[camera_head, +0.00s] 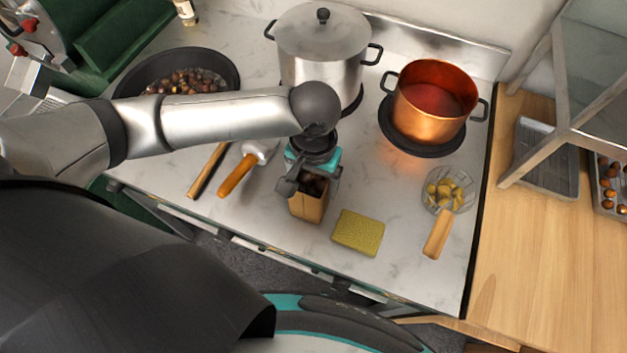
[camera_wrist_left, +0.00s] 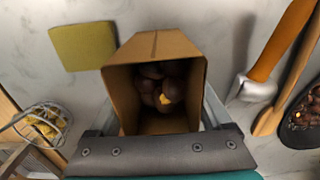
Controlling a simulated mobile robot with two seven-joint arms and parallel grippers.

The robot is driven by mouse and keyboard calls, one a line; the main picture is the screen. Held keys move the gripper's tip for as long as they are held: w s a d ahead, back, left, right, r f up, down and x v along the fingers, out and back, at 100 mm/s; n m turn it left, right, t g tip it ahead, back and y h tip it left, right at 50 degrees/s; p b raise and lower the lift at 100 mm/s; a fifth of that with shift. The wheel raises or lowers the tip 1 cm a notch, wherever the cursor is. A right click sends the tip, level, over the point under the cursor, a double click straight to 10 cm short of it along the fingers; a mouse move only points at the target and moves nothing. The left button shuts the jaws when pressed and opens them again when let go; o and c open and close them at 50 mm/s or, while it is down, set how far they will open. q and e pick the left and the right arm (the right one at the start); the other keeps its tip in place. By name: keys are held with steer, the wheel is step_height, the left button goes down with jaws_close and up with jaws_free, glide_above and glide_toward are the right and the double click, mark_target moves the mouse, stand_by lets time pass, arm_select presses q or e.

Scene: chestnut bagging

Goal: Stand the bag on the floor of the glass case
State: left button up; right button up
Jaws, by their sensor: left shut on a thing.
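The brown paper bag (camera_head: 310,206) is upright with its mouth open, over the marble worktop in the middle of the head view. Dark chestnuts show inside it, one with a yellow split, in the left wrist view, where the bag (camera_wrist_left: 165,46) fills the middle. My left gripper (camera_head: 311,183) is shut on the bag from above, one finger on each side. Whether the bag's base touches the worktop cannot be told. The glass case (camera_head: 536,157) stands at the upper right on the wooden counter, only partly in view. My right gripper is not in view.
A yellow-green sponge (camera_head: 359,232) and a wire skimmer (camera_head: 437,236) lie right of the bag. A copper pot (camera_head: 430,115) and a steel pot (camera_head: 322,65) stand behind. A pan of chestnuts (camera_head: 225,62) is at left. The wooden counter (camera_head: 555,265) is clear in front.

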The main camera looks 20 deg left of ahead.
arm_select(q)
steer(key=o, duration=1.4)
steer(key=shift+o, duration=0.2)
